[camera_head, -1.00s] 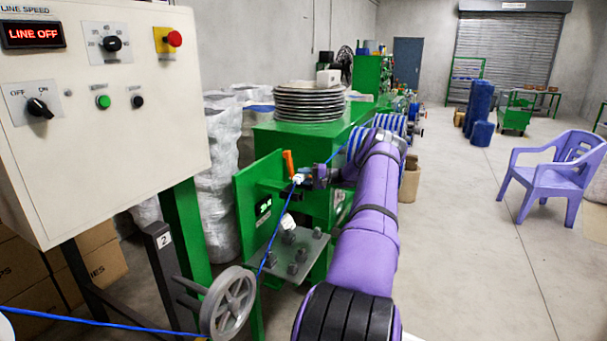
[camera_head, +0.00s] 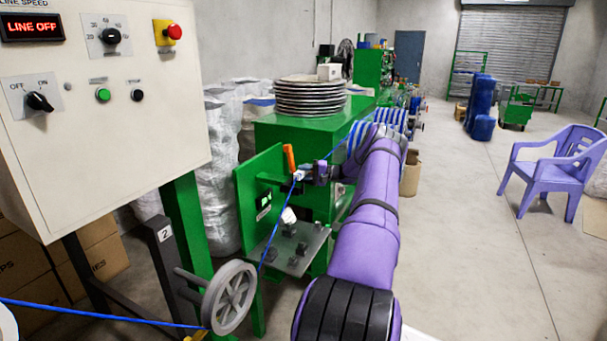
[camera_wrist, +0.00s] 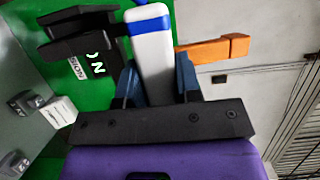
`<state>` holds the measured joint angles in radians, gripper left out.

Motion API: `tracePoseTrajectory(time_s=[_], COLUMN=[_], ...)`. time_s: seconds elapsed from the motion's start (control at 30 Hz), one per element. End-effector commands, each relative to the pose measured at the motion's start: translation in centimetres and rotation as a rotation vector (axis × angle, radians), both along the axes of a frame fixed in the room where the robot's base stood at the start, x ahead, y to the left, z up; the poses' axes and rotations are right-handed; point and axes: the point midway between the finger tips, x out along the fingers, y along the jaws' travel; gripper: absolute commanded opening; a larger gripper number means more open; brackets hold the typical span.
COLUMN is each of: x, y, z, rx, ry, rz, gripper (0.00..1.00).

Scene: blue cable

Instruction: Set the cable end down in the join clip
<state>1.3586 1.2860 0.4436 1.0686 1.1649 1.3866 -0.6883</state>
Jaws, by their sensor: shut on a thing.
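My gripper (camera_head: 312,174) is at the end of my purple arm, beside the green upright plate. In the wrist view, my gripper (camera_wrist: 158,80) has its two dark blue fingers shut on a pale grey piece (camera_wrist: 155,60) with a blue band, which looks like the cable end. The blue cable (camera_head: 279,225) rises from the wheel to the gripper and another stretch runs on to the upper right. A black forked part (camera_wrist: 80,32), apparently the join clip, is left of the held piece's tip, close to it. Whether they touch, I cannot tell.
An orange handle (camera_head: 289,158) stands close to the gripper and also shows in the wrist view (camera_wrist: 213,48). Below is a grey plate (camera_head: 310,255) with dark blocks. A grey wheel (camera_head: 229,298) and control panel (camera_head: 100,130) stand left. Floor on the right is open around a purple chair (camera_head: 555,165).

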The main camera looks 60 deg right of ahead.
Motion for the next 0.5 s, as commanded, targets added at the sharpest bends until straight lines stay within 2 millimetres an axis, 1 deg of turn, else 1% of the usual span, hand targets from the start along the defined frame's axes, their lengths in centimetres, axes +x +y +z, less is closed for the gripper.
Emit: tracePoseTrajectory(time_s=[0.5], x=[0.0], y=[0.0], z=[-1.2], rx=[0.000], ry=[-0.001], rz=[0.000], gripper=[0.11])
